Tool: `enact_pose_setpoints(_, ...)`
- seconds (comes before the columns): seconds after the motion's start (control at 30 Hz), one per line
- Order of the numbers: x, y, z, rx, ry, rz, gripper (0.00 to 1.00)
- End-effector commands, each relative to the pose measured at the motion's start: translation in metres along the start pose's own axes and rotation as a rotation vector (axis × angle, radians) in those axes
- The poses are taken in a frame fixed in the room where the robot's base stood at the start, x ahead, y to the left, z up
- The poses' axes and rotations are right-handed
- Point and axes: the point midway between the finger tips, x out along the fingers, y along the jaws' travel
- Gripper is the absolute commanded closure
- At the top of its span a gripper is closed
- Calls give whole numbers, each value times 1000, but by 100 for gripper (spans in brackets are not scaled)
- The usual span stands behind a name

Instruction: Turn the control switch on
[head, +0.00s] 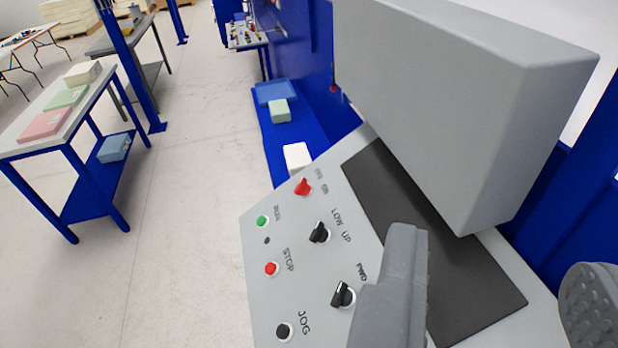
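The control panel (340,215) is a light grey tilted plate. A red rotary switch (303,187) sits near its top edge, with a small two-part label beside it that seems to read OFF and ON. The switch's exact setting is hard to tell. Two black rotary switches, one by LOW and UP (319,232) and one by FWD (342,294), sit lower. My gripper (498,255) is open and empty, with its fingers wide apart over the panel's right side. The left finger hides part of the panel right of the FWD switch. The red switch is up and left of that finger, apart from it.
A green button (262,221), a red STOP button (271,268) and a black JOG button (284,331) line the panel's left side. A large grey box (460,100) overhangs the panel's dark pad (430,225). Open floor (190,200) lies left; a table (20,140) stands beyond.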

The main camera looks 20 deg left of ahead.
Motion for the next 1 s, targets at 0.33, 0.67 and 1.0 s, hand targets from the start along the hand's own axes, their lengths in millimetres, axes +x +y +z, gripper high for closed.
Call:
enact_pose_setpoints(0.33, 35, 4, -6, -87, -68, -18, 44)
enact_pose_setpoints(0.67, 129, -27, -3, -355, -247, -117, 44)
enact_pose_setpoints(1.0, 219, -73, 28, -647, -398, -303, 44)
